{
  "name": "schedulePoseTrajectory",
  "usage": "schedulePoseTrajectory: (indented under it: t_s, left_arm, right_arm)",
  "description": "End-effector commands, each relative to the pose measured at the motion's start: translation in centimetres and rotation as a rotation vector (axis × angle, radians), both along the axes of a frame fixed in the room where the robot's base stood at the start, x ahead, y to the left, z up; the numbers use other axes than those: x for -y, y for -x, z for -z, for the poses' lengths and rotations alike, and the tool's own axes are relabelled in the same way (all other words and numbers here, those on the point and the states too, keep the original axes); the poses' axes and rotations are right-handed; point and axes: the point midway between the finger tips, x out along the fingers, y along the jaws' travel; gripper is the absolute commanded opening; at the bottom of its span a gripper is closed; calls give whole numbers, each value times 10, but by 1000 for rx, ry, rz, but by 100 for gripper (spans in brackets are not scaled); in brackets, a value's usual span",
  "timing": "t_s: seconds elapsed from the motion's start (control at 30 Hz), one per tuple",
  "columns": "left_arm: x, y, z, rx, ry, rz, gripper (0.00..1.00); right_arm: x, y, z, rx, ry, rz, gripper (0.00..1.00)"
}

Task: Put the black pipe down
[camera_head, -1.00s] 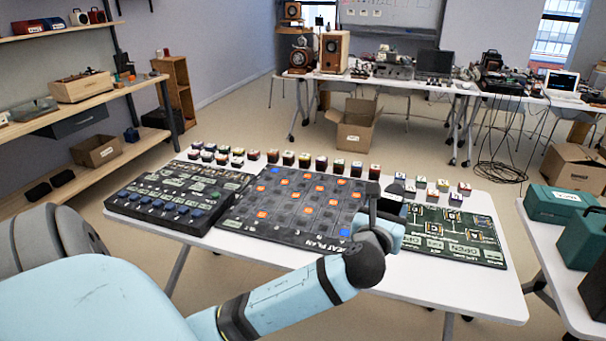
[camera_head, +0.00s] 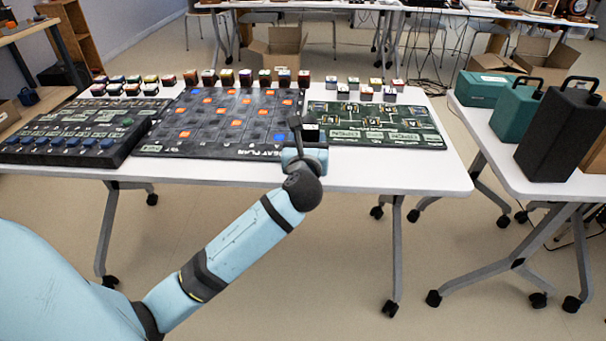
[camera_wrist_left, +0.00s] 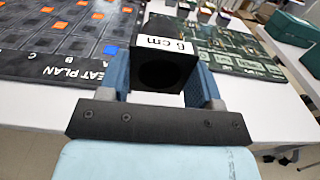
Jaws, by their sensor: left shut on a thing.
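My left gripper (camera_head: 303,146) is over the front part of the white table, by the right front corner of the seat plan board. In the left wrist view the gripper (camera_wrist_left: 163,80) is shut on the black pipe (camera_wrist_left: 152,58), a short black piece with a round dark opening and a white label reading "6 cm". Blue finger pads press on its two sides. In the head view the pipe (camera_head: 310,132) is small and partly hidden by the gripper. I cannot tell whether it touches anything below. My right gripper is not in view.
The dark seat plan board (camera_head: 222,122) with orange and blue squares lies on the white table (camera_head: 420,180). A green circuit board (camera_head: 375,125) is on the right, a black button panel (camera_head: 80,130) on the left. Small blocks stand behind. Dark cases (camera_head: 560,130) stand on the right table.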

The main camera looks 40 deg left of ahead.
Motion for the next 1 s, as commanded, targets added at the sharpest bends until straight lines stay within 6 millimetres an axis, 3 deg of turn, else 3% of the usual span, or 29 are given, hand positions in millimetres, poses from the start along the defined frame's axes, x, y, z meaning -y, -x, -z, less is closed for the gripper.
schedulePoseTrajectory:
  t_s: [0.03,0.1,0.47,0.6,1.0]
  left_arm:
    - [0,0,18,-2,0,0,30]
    - [0,0,30,-2,0,-1,30]
    - [0,0,63,-2,0,-1,30]
    - [0,0,84,-1,1,0,30]
    - [0,0,87,-1,-1,0,30]
  right_arm:
    - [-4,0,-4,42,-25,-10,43]
    - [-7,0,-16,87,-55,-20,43]
    - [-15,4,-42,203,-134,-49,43]
    - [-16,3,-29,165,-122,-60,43]
    - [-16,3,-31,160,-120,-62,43]
